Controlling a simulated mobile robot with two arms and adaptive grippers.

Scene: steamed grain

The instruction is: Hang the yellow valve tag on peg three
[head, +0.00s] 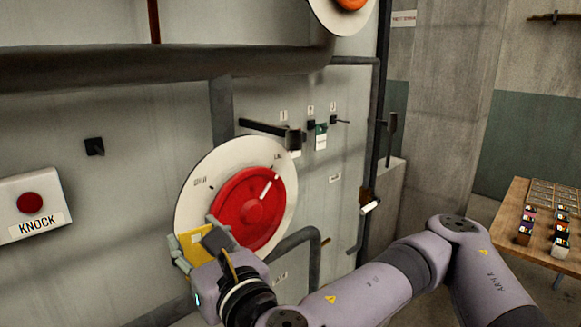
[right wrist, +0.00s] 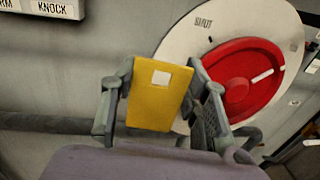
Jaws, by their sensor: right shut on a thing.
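The yellow valve tag (head: 197,248) is a flat yellow plate with a pale square near one end. My right gripper (head: 196,238) is shut on it, with a finger on either side; the tag also shows between the fingers in the right wrist view (right wrist: 157,105). The gripper is in front of the lower left of the red dial. Peg three (head: 341,121) is a short dark peg on the wall under the third small label, with nothing visible hanging on it. It is up and to the right of the gripper, well apart from the tag. My left gripper is not in view.
The red dial (head: 248,210) sits on a white disc. A dark lever (head: 262,128) juts out left of the pegs. A green and white tag (head: 321,138) hangs beside peg three. A pipe (head: 300,238) curves below. A wooden table (head: 512,205) with small items stands far right.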

